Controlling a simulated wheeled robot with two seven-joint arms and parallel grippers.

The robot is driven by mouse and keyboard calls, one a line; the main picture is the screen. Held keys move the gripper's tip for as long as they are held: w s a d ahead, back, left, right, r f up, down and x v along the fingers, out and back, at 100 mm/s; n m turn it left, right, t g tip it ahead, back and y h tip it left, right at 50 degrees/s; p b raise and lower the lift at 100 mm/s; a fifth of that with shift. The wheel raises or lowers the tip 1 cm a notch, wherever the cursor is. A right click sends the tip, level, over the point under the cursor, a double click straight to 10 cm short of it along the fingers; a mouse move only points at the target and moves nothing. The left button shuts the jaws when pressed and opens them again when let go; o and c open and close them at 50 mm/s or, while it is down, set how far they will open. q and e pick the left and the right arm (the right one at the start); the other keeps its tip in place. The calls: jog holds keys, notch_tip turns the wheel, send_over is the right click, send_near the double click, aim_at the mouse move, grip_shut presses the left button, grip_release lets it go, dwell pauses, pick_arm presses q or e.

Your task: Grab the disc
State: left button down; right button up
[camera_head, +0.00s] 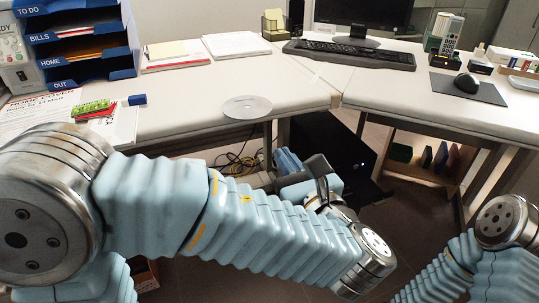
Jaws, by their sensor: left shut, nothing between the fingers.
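The disc (247,107) is a flat, pale silver disc with a small centre hole. It lies on the white desk (200,115) near the front edge, left of the picture's middle. My left arm crosses the foreground from the left and folds back at the right. My left gripper (287,161) is shut and empty, in front of the desk edge, to the right of and lower in the picture than the disc, apart from it. Of my right arm only links show at the lower right; its gripper is out of view.
A blue letter tray (84,55) stands at the back left. Papers (178,54), a green-and-red item (93,108) and a small blue block (137,99) lie on the left desk. A keyboard (350,54), monitor (365,10) and mouse (467,83) are further right. The desk around the disc is clear.

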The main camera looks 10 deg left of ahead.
aim_at(256, 118)
pick_arm(q)
jog(key=x, duration=1.2)
jog(key=shift+w+a+b, duration=0.2)
jog(key=shift+b, duration=0.2)
jog(key=shift+p+x, duration=0.4)
jog(key=shift+x, duration=0.5)
